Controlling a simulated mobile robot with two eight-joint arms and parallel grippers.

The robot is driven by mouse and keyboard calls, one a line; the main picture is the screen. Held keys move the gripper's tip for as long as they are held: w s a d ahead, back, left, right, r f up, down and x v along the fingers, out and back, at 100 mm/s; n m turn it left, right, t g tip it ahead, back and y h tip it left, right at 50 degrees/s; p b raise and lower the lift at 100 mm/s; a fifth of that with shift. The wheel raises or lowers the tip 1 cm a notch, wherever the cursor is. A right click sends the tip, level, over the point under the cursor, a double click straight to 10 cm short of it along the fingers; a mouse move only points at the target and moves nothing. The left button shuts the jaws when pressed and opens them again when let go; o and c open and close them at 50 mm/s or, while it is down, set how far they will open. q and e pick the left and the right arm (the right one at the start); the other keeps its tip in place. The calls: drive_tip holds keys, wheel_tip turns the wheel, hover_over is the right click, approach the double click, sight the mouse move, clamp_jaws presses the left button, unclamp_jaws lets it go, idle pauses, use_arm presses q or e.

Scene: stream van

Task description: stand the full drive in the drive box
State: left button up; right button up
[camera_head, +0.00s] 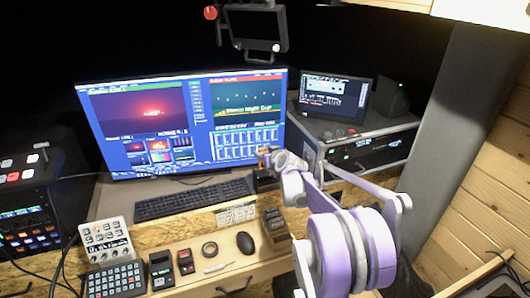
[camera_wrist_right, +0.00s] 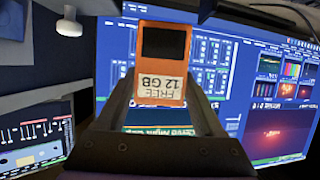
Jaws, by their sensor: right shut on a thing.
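In the right wrist view an orange drive (camera_wrist_right: 163,52) with a dark window and a label reading "FREE 12 GB" sits between the jaws of my right gripper (camera_wrist_right: 160,98). In the head view the right gripper (camera_head: 267,158) is small and partly hidden by my arm, in front of the monitor's lower right part. Only a bit of orange (camera_head: 263,150) shows there. A dark slotted box (camera_head: 276,224), probably the drive box, stands on the desk below the gripper, apart from it. My left gripper is out of view.
A wide monitor (camera_head: 150,172) stands behind the keyboard (camera_head: 190,199). A mouse (camera_head: 245,243), a tape roll (camera_head: 209,249), a red device (camera_head: 185,261) and a black device (camera_head: 160,270) lie on the desk's front. A rack unit (camera_head: 370,152) stands at right.

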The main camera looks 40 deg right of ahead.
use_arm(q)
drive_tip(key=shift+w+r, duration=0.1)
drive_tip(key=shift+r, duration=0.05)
use_arm(e)
drive_tip(key=shift+r, duration=0.1)
drive_tip(key=shift+w+f, duration=0.1)
drive_tip(key=shift+f, duration=0.8)
wheel_tip(320, 180, down, 2)
drive_tip(key=shift+f+b, duration=0.1)
drive_tip(key=shift+b, duration=0.45)
drive_tip(key=shift+f, duration=0.55)
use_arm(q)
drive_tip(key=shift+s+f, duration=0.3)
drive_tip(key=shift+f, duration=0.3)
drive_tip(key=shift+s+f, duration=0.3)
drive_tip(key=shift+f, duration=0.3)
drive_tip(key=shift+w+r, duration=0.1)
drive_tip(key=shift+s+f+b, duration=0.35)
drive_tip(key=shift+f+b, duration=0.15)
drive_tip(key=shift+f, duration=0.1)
use_arm(e)
drive_tip(key=shift+f, duration=1.1)
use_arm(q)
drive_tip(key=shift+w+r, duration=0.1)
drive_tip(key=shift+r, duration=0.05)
use_arm(e)
drive_tip(key=shift+r, duration=0.2)
